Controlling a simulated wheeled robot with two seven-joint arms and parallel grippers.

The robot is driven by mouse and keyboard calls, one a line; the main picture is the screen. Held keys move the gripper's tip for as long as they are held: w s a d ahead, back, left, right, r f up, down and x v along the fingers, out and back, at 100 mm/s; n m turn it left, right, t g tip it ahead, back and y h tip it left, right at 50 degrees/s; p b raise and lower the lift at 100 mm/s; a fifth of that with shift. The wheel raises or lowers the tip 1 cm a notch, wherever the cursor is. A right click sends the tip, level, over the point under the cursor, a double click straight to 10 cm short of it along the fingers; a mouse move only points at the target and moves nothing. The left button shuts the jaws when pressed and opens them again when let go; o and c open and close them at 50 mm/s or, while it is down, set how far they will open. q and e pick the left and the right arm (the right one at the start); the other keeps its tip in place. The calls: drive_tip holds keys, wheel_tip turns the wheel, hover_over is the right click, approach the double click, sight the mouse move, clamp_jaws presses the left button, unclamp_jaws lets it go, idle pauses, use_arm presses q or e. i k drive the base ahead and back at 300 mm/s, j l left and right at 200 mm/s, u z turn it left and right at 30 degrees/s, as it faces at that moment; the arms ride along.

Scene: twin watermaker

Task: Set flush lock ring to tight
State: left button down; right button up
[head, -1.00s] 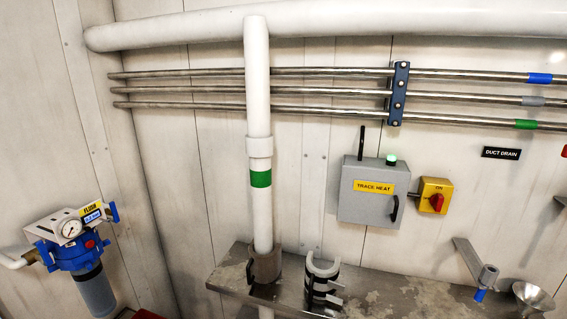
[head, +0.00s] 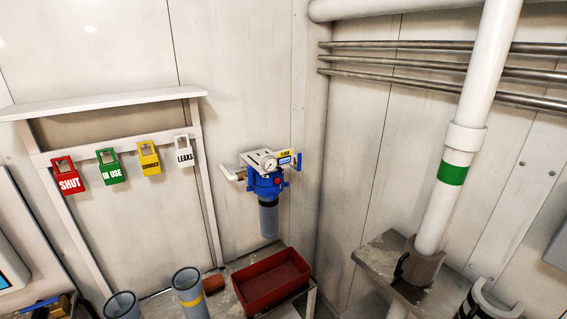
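The flush filter unit (head: 267,180) is on the wall left of the corner in the head view. It has a blue head, a round white gauge (head: 269,164), a yellow label reading FLUSH (head: 286,154) and a grey-blue bowl (head: 268,219) hanging below. A blue handle (head: 298,160) stands at its right side. Neither of my grippers is in view.
A red tray (head: 270,281) sits on a bench below the filter. Two grey cylinders, one with a yellow band (head: 190,292), stand left of it. Several coloured tags hang from a rack (head: 110,104). A white pipe (head: 467,130) passes a metal shelf (head: 385,262) at right.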

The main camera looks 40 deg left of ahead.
sight(271, 193)
drive_tip(key=u, duration=1.4)
